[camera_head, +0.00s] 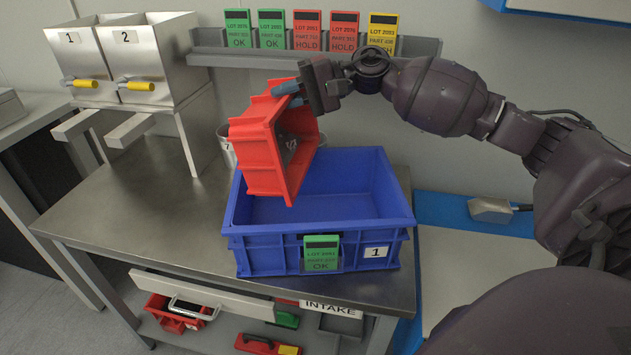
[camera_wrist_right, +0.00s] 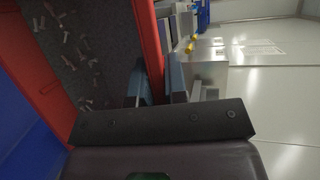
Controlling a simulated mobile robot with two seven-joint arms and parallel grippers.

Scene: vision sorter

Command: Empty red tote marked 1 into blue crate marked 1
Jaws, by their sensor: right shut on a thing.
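The red tote (camera_head: 262,150) is held tilted on its side above the left part of the blue crate, its open side facing right. My right gripper (camera_head: 290,88) is shut on the tote's upper rim; the same grip on the red wall shows in the right wrist view (camera_wrist_right: 160,82). Inside the tote, several small metal parts (camera_wrist_right: 82,52) lie on a dark surface. The blue crate (camera_head: 340,238) stands upright on the steel table, with a white label 1 and a green OK card on its front. Its visible floor looks bare. My left gripper is out of view.
A rack (camera_head: 225,58) of green, red and yellow lot cards stands behind. Steel hoppers (camera_head: 150,60) marked 1 and 2 stand at the left. A metal container (camera_head: 227,150) is partly hidden behind the tote. The steel table (camera_head: 140,205) is clear left of the crate.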

